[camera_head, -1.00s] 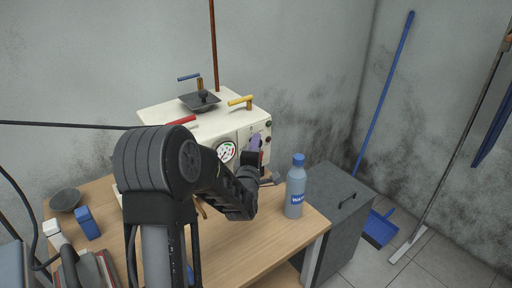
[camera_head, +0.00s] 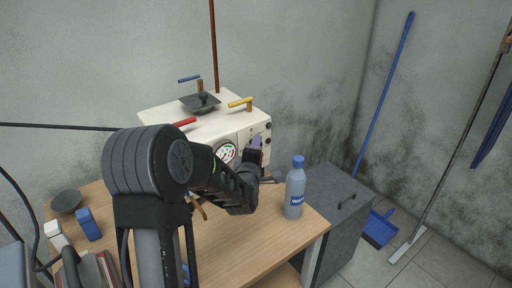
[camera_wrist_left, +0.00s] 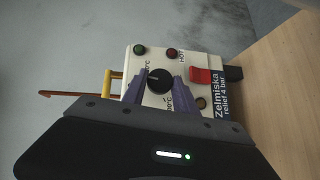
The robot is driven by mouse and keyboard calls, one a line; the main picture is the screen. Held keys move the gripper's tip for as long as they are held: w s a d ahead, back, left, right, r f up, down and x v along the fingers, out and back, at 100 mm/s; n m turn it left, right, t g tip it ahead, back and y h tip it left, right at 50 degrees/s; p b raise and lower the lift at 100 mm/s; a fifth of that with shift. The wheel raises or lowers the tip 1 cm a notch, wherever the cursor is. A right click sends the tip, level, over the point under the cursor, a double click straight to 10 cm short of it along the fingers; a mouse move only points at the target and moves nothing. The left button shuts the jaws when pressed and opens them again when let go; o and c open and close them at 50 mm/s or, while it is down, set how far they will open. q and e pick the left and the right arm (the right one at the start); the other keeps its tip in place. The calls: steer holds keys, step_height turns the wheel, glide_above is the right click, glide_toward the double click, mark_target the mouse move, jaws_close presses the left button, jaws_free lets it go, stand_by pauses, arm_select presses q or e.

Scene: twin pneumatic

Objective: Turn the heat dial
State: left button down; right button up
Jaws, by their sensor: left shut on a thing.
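The heat dial (camera_wrist_left: 159,80) is a round black knob with a light pointer mark on the cream machine's front panel, seen in the left wrist view. Temperature markings in °C are printed around it. My left gripper (camera_wrist_left: 160,88) has its two purple fingers on either side of the dial and is shut on it. In the head view the left gripper (camera_head: 256,146) is at the right part of the machine's front, and the dial is hidden there behind the gripper. The cream machine (camera_head: 165,107) stands on the wooden table. My right gripper is not in view.
A red switch (camera_wrist_left: 207,76) and small indicator lamps (camera_wrist_left: 172,53) sit close to the dial. A pressure gauge (camera_head: 225,153) is left of the gripper. A blue-capped water bottle (camera_head: 295,190) stands close by on the table (camera_head: 250,236). A grey cabinet (camera_head: 335,190) is at the right.

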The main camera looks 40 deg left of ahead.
arm_select(q)
steer(key=m+g+p, duration=0.1)
steer(key=p, duration=0.2)
steer(key=m+g+p, duration=0.2)
steer(key=p, duration=0.2)
steer(key=shift+w+r+g+h, duration=0.1)
steer(key=shift+r+g+h, duration=0.1)
steer(key=shift+g+h, duration=0.15)
steer(key=c, duration=1)
jaws_free()
steer(key=v, duration=0.8)
